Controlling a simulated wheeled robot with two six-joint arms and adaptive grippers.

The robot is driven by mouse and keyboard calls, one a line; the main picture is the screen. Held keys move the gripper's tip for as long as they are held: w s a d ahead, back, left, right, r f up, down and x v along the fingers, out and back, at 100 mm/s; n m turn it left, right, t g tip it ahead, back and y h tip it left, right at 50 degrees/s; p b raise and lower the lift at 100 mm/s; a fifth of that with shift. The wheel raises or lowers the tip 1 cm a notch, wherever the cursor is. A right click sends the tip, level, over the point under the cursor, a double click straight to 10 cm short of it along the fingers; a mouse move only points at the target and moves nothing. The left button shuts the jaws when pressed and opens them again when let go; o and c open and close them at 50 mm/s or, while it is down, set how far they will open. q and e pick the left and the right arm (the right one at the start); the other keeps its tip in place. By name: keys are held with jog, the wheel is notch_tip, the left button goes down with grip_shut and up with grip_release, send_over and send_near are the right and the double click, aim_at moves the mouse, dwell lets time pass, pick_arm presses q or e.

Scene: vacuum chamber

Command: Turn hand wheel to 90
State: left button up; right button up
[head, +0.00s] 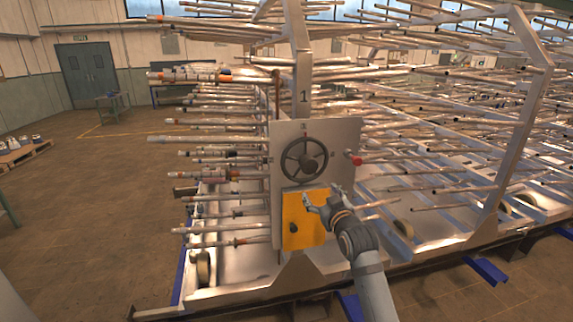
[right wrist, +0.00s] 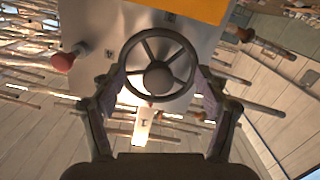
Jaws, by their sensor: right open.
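The hand wheel (head: 304,157) is a dark spoked wheel with a round hub, mounted on the upper part of a pale metal panel (head: 347,134). My right gripper (head: 321,196) is just below the wheel in the head view, in front of the panel. In the right wrist view the wheel (right wrist: 158,70) sits between the open fingers of the gripper (right wrist: 160,86), one finger on each side of its rim. I cannot tell whether the fingers touch the rim. My left gripper is not in view.
A yellow plate (head: 303,218) with a dark knob (head: 293,228) is on the panel below the wheel. A red knob (head: 355,159) sticks out at the panel's right edge. Racks of metal tubes (head: 215,140) surround the panel. Open floor (head: 90,220) lies to the left.

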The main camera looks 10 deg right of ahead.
send_near(310, 166)
jog(key=shift+t, duration=0.4)
jog(key=w, duration=0.1)
jog(key=w+p, duration=0.2)
jog(key=w, duration=0.1)
jog(key=shift+w+d+f, duration=0.15)
jog(key=shift+d+f, duration=0.1)
jog(key=shift+f, duration=0.05)
jog(key=w, duration=0.2)
jog(key=w+p, duration=0.1)
jog(key=w, duration=0.1)
jog(key=w+p, duration=0.1)
jog(key=w, duration=0.1)
jog(key=shift+a+f, duration=0.1)
jog(key=shift+a, duration=0.3)
jog(key=shift+w+d+f, duration=0.15)
jog(key=shift+w, duration=0.4)
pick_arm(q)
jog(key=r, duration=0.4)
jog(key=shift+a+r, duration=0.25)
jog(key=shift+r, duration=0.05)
